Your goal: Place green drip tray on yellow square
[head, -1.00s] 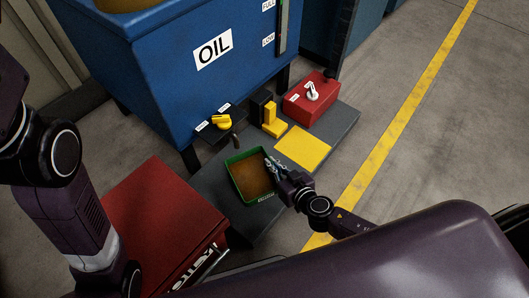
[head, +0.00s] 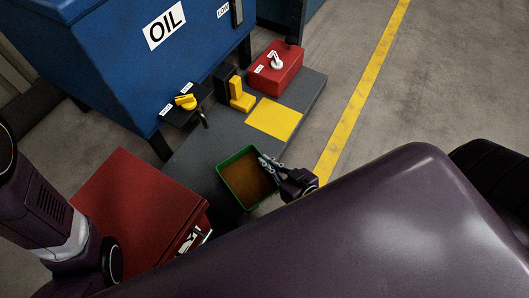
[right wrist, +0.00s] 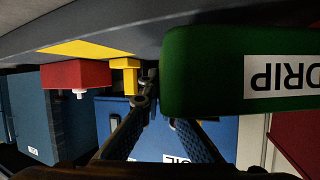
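The green drip tray (head: 222,187) has a brown inside and sits near the middle of the head view. My right gripper (head: 268,166) is shut on its right wall, with one finger over the inside. In the right wrist view the tray (right wrist: 220,75) shows its DRIP label upside down beside the fingers, and part of one finger is hidden behind it. The tray appears held above the grey platform's front edge. The yellow square (head: 274,118) lies bare on the platform, up and right of the tray. My left arm shows at the left, but its gripper is out of view.
The grey platform (head: 205,148) also bears a yellow block (head: 241,99) and a red box (head: 277,67) behind the square. A blue oil tank (head: 120,60) with a yellow valve handle (head: 186,102) stands behind. A red cabinet (head: 135,205) is left of the tray.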

